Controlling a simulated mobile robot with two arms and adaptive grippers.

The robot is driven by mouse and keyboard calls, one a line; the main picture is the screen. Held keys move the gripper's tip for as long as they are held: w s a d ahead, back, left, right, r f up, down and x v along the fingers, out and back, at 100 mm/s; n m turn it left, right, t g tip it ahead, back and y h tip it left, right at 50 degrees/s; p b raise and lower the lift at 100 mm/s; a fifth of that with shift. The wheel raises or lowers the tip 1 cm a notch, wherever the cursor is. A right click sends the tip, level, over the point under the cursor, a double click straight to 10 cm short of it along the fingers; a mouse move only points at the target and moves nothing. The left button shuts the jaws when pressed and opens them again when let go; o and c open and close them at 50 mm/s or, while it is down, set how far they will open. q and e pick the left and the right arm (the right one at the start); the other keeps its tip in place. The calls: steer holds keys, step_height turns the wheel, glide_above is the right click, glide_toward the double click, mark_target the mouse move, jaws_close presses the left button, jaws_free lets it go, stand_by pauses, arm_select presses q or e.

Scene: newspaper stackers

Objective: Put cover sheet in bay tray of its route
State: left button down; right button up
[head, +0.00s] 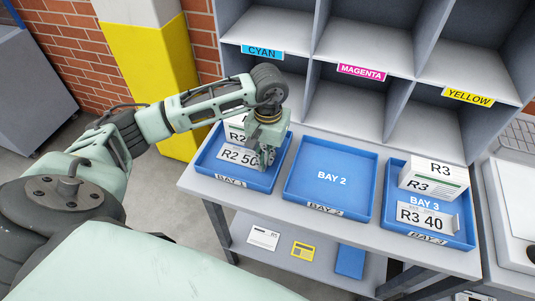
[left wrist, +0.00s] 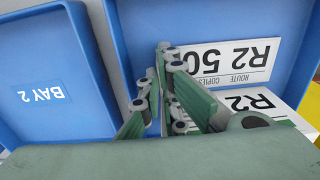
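The cover sheet marked R2 50 (head: 238,155) lies in the blue Bay 1 tray (head: 232,180), in front of a white bundle marked R2 (head: 236,133). In the left wrist view the sheet (left wrist: 232,62) and the bundle (left wrist: 250,99) show upside down, partly behind my fingers. My left gripper (head: 262,160) points down inside Bay 1 at the sheet's right end. The Bay 2 tray (head: 310,203) is empty. My right gripper is not in view.
The Bay 3 tray (head: 393,228) holds an R3 bundle (head: 432,182) and an R3 40 sheet (head: 425,216). Grey shelves labelled cyan (head: 262,52), magenta (head: 361,72) and yellow (head: 468,97) rise behind the table. A yellow-and-white pillar (head: 155,75) stands left.

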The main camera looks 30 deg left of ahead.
arm_select(q)
steer(key=shift+f, duration=0.15)
steer(key=c, duration=2)
jaws_free()
steer(key=shift+r, duration=0.3)
steer(key=shift+w+r, duration=0.1)
steer(key=shift+r, duration=0.2)
step_height(320, 180, up, 11)
steer(key=b, duration=0.3)
steer(key=shift+d+r, duration=0.1)
